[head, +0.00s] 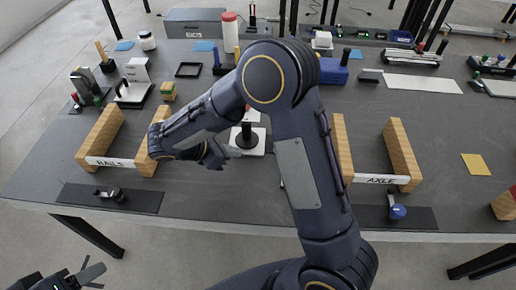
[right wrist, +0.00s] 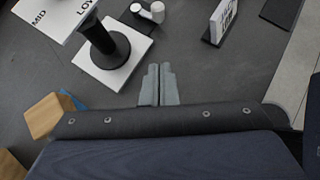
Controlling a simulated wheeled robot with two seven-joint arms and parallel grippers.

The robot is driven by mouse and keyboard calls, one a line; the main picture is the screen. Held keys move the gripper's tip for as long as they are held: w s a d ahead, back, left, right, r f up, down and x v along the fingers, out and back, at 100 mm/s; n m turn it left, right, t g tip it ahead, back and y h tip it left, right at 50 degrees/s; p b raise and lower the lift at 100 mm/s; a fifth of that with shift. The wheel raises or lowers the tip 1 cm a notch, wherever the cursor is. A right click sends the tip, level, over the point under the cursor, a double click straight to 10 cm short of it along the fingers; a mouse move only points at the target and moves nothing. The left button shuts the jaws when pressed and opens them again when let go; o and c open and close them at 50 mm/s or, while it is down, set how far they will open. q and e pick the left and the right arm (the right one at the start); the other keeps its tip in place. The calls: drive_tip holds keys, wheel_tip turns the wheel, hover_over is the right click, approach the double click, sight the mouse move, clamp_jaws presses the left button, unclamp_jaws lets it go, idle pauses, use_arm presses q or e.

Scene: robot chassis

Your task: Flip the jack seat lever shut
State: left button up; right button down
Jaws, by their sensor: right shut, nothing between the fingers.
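A black post on a round foot stands upright on a white square base (head: 252,143), which my right arm partly covers in the head view. The right wrist view shows the post (right wrist: 108,45) and base more fully. Beside it is a small white part with rounded ends (right wrist: 148,12); I cannot tell whether this is the seat lever or how it is set. My right gripper (head: 228,160) is shut and empty, its fingertips (right wrist: 158,70) just short of the base and apart from it. My left gripper (head: 88,272) is at the lower left, off the table.
Wooden blocks flank the area: a pair with a NAILS label (head: 108,162) at left and a pair with an AXLE label (head: 382,179) at right. A standing card (right wrist: 222,20) and a white MID/LOW sheet (right wrist: 52,18) are near the base. Several items fill the table's back.

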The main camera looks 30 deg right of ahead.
drive_tip(key=x, duration=0.9)
drive_tip(key=shift+s+d+f+p, duration=0.1)
drive_tip(key=shift+d+p, duration=0.1)
drive_tip(key=shift+p, duration=0.15)
use_arm(q)
drive_tip(key=shift+r+p, duration=0.5)
drive_tip(key=shift+r, duration=0.4)
use_arm(e)
drive_tip(key=shift+w+d+f, duration=0.1)
drive_tip(key=shift+d, duration=0.95)
drive_tip(key=shift+w+d+f, duration=0.1)
drive_tip(key=shift+d, duration=0.95)
use_arm(q)
drive_tip(key=shift+f, duration=0.15)
